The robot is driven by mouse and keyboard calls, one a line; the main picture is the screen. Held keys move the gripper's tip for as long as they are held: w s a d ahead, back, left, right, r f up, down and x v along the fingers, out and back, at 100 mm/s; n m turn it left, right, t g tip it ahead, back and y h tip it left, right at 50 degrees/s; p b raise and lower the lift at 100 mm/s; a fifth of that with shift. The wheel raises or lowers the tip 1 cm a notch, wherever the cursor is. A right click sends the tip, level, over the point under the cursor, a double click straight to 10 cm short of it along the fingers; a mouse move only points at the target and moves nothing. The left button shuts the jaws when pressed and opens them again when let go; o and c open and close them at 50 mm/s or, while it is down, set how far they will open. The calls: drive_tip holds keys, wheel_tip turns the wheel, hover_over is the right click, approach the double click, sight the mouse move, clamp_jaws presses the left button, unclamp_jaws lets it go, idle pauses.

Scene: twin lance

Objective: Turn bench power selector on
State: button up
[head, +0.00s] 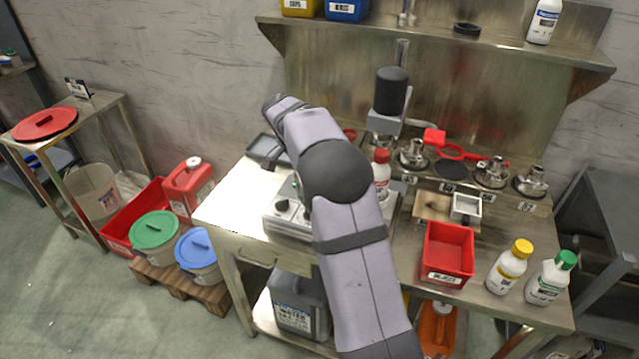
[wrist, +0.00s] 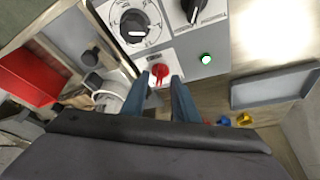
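The bench power selector appears to be the small red knob (wrist: 160,71) on a pale panel plate in the wrist view. My gripper (wrist: 160,80) has its two dark fingers apart, one on each side of the red knob. I cannot tell whether either finger touches it. A green lamp (wrist: 206,59) to the right of the knob looks bright. In the head view, the grey control box (head: 286,216) on the bench is partly covered by my arm, and the red knob and fingertips are hidden.
A large dial (wrist: 134,27) and another black knob (wrist: 193,8) sit above the red knob. A red bin (wrist: 30,75) lies to the left and a grey tray (wrist: 275,86) to the right. A red-capped bottle (head: 381,172) stands close to my arm.

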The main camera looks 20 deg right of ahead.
drive_tip(key=shift+b+v, duration=0.35)
drive_tip(key=shift+v, duration=2.65)
drive_tip(key=s+a+f+n+y+p, duration=0.1)
drive_tip(key=s+a+n, duration=0.3)
drive_tip(key=s, duration=0.6)
drive_tip(key=s+a+f+n+y+p, duration=0.2)
drive_tip(key=s+a+f+n, duration=0.2)
drive_tip(key=s, duration=0.6)
drive_tip(key=s+a+f+n+g+y+p, duration=0.1)
drive_tip(key=s+a+f+n, duration=0.2)
drive_tip(key=s+n, duration=0.4)
drive_tip(key=s+a, duration=0.1)
drive_tip(key=s, duration=0.2)
drive_tip(key=shift+s+a+p, duration=0.2)
drive_tip(key=shift+p, duration=0.2)
